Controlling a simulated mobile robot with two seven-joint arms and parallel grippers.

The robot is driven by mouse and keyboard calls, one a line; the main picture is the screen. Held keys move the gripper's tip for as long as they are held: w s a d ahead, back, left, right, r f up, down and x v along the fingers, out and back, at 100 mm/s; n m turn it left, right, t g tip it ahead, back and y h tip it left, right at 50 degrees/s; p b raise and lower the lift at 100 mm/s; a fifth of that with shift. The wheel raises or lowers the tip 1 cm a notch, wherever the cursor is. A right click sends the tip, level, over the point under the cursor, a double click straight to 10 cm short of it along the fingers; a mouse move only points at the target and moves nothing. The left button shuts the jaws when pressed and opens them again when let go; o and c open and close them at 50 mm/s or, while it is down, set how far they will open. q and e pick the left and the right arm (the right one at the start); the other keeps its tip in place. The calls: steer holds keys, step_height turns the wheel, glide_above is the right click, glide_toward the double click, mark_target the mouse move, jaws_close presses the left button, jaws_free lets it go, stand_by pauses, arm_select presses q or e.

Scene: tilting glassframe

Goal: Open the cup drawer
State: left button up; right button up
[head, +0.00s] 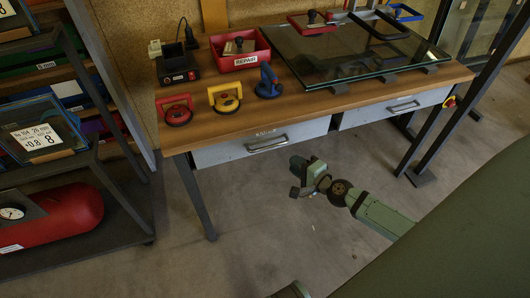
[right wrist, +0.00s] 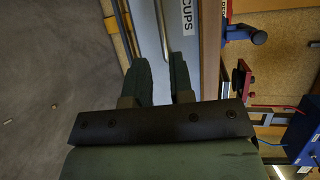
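The cup drawer (head: 235,150) is the left of two grey drawers under the wooden table and looks closed. Its bar handle (head: 267,145) sits on the front, below a small label. In the right wrist view the drawer front (right wrist: 178,40) bears the label CUPS (right wrist: 183,22), and the handle bar (right wrist: 161,30) runs ahead of the fingers. My right gripper (head: 298,178) is in front of and below the drawer, to the right of the handle. Its two fingers (right wrist: 163,78) are apart with nothing between them. My left gripper is not in view.
A second drawer (head: 370,116) is to the right. Red, yellow and blue suction cups (head: 225,98), a red REPAIR bin (head: 240,62) and a glass pane (head: 345,60) are on the tabletop. A table leg (head: 195,195) stands at left. The floor (head: 260,235) in front is clear.

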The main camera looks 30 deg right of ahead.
mark_target(268, 147)
steer(key=x, duration=1.3)
steer(key=shift+a, duration=0.1)
jaws_close()
